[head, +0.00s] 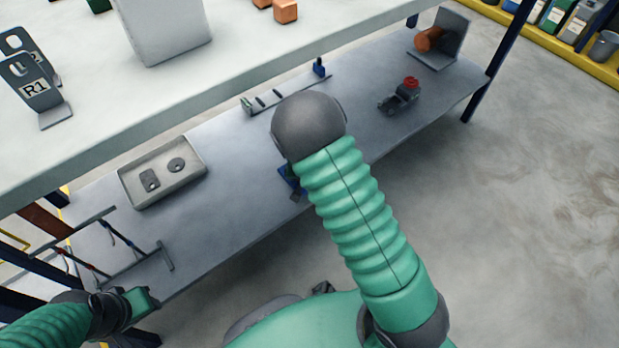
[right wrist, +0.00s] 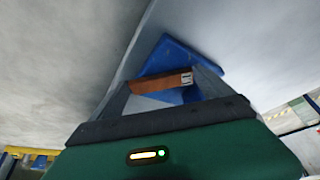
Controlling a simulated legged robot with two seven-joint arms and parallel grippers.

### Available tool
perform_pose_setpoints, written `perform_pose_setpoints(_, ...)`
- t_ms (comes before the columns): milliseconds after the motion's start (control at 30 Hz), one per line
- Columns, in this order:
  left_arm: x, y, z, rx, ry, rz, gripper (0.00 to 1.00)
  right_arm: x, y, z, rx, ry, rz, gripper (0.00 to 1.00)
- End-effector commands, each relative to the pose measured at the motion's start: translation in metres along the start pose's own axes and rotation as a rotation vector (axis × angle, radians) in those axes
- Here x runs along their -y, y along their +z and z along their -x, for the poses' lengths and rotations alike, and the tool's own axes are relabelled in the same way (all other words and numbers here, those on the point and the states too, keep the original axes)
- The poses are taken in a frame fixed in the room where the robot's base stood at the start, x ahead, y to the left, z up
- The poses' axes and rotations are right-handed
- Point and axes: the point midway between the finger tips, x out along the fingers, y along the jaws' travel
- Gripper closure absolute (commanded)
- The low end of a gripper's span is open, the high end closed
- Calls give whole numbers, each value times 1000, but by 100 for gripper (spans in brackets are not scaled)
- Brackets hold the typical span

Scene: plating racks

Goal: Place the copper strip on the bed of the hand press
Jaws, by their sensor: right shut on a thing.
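The copper strip (right wrist: 160,85), a thin orange-brown piece with a small pale label at one end, lies between the fingers of my right gripper (right wrist: 172,72), which is shut on it. A blue object (right wrist: 178,52), probably the hand press, is just beyond the strip in the right wrist view. I cannot tell whether the strip touches it. In the head view a bit of blue (head: 288,178) shows on the lower shelf beside my right arm, which hides the strip and most of that spot. My left gripper (head: 140,300) is at the lower left; its fingers cannot be made out.
The lower grey shelf (head: 225,205) holds a tray (head: 160,192) with two dark parts, a wire rack (head: 120,240), a slotted strip holder (head: 280,95), a red-topped device (head: 402,95) and a stand with a copper roll (head: 437,42). The white upper shelf (head: 95,95) overhangs behind.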

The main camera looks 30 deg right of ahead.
Motion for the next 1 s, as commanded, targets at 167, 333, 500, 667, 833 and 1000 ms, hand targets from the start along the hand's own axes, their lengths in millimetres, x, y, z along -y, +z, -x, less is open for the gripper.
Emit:
perform_pose_setpoints(167,0,1,-4,0,0,0,64,1,9,-8,12,2,9,8)
perform_pose_setpoints(333,0,1,-4,0,0,0,64,1,11,-8,15,1,12,0)
perform_pose_setpoints(500,0,-3,12,0,0,0,64,2,4,13,15,0,13,0)
perform_pose_setpoints(667,0,-8,35,0,0,0,64,3,0,59,10,-1,11,0)
perform_pose_setpoints(833,0,-13,56,0,0,0,64,2,-1,103,8,-1,8,0)
perform_pose_setpoints(1000,0,-15,64,0,0,0,64,1,0,125,7,0,7,0)
